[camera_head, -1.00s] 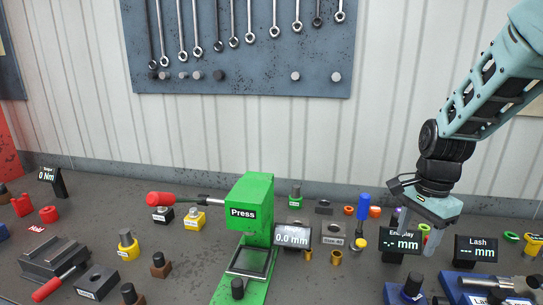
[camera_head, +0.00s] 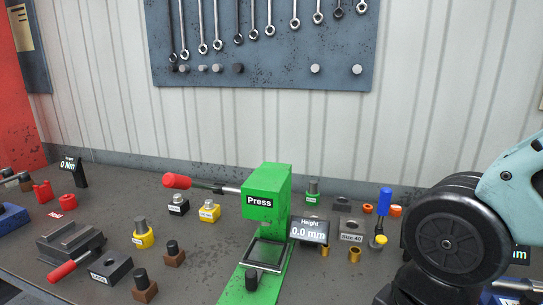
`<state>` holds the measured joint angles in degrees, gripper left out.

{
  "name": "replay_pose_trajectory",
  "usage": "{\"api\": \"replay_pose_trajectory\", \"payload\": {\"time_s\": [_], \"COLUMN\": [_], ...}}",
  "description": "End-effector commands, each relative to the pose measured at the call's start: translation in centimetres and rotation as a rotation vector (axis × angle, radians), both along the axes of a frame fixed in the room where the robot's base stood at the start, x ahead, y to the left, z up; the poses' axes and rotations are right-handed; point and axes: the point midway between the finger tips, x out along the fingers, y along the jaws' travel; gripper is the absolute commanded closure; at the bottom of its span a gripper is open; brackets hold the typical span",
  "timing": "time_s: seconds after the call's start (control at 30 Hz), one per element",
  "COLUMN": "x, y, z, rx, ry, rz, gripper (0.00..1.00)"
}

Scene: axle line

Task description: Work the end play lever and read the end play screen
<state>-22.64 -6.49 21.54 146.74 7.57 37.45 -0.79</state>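My arm's large black joint and pale teal link fill the right side of the view. My gripper is not in view, so its fingers and anything in them are hidden.
The green press (camera_head: 266,195) with a red-handled lever (camera_head: 177,181) stands mid-bench. Its height screen (camera_head: 309,231) reads 0.0 mm. A blue-handled upright tool (camera_head: 384,202) stands just left of my arm. Several small parts crowd the bench; a wrench board (camera_head: 262,45) hangs behind.

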Motion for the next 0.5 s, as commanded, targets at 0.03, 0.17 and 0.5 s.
{"api": "replay_pose_trajectory", "payload": {"time_s": [0.03,0.17,0.5], "x": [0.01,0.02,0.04], "y": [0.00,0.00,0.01], "z": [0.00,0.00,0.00], "rx": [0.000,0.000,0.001], "ry": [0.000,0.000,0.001], "rz": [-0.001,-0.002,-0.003], "gripper": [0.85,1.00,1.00]}}
